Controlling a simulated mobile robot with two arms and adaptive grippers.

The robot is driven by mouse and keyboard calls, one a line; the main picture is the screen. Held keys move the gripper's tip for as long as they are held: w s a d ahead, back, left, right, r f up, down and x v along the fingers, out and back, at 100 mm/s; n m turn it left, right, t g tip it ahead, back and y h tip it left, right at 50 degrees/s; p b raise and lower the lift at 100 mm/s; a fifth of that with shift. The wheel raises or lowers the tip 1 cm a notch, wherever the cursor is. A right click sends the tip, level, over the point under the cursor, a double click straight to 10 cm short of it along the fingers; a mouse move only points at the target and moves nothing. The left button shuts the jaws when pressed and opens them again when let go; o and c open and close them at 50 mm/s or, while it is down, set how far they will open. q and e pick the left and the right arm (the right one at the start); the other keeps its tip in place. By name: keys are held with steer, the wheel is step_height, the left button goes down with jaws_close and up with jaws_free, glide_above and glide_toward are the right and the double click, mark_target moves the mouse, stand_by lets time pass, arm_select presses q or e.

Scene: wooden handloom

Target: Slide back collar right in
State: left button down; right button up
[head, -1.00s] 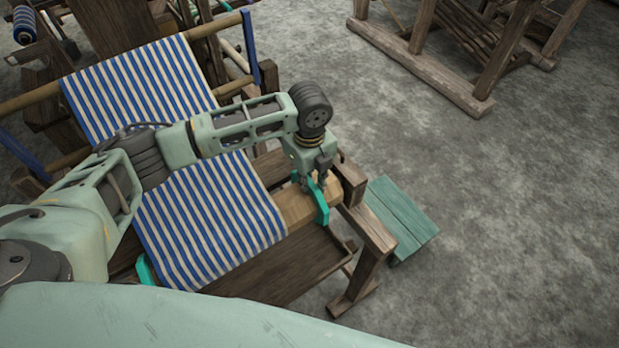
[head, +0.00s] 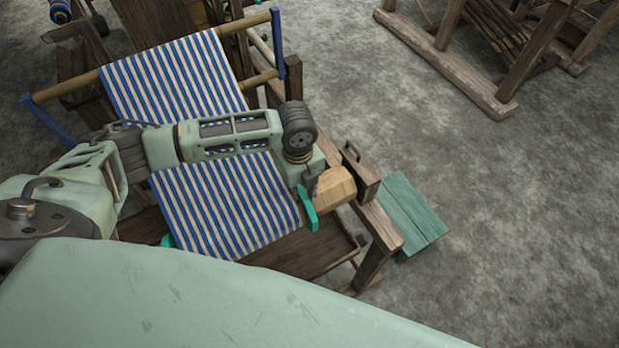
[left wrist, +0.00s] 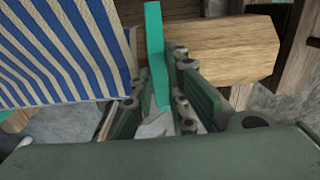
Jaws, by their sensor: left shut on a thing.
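The right back collar is a teal piece (head: 308,207) around or against the light wooden beam (head: 336,187), close to the right edge of the striped cloth (head: 225,205). My left gripper (head: 309,188) is shut on this teal collar, which also stands upright between the fingers in the left wrist view (left wrist: 157,60). The beam end (left wrist: 235,50) sticks out to the right of the collar there. A second teal collar (head: 167,241) shows partly at the cloth's left edge, mostly hidden by my body. My right gripper is out of view.
The loom's dark wooden frame (head: 384,232) stands right of the beam end. A green bench (head: 412,215) is beside it on the grey floor. Another wooden frame (head: 450,65) stands at the upper right. The floor between is clear.

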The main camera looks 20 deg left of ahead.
arm_select(q)
steer(key=shift+s+a, duration=0.1)
steer(key=c, duration=1.7)
jaws_free()
steer(key=shift+s+a, duration=0.1)
steer(key=shift+s, duration=0.1)
steer(key=shift+w+r, duration=0.15)
steer(key=shift+r, duration=0.05)
step_height(320, 180, up, 12)
steer(key=shift+f, duration=0.2)
